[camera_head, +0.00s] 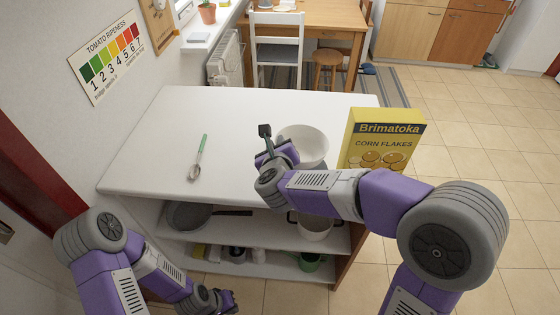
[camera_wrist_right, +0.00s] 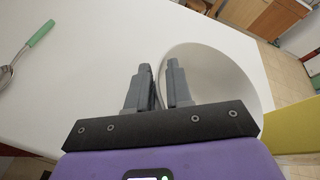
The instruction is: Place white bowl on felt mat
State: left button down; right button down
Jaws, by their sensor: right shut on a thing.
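The white bowl (camera_head: 308,146) is at the right part of the white counter top (camera_head: 150,150), next to the cereal box. My right gripper (camera_wrist_right: 161,80) is shut on the bowl's rim, one finger inside and one outside. The bowl also shows in the right wrist view (camera_wrist_right: 225,78). I cannot tell whether its base touches the counter. My right arm hides part of the bowl's near side in the head view. My left gripper (camera_head: 228,301) is low in front of the shelves, apart from the bowl; its finger opening is unclear. I cannot make out a felt mat.
A yellow corn flakes box (camera_head: 383,140) stands right of the bowl. A green-handled spoon (camera_head: 198,158) lies on the counter to the left. A pan (camera_head: 188,215) and a pot (camera_head: 316,228) sit on the shelf below.

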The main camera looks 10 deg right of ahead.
notch_tip(320, 180, down, 5)
jog(key=shift+f+b, duration=0.1)
jog(key=shift+b, duration=0.95)
jog(key=c, duration=1)
grip_release()
jog(key=p+v, duration=0.2)
jog(key=v, duration=1)
jog(key=shift+p, duration=0.3)
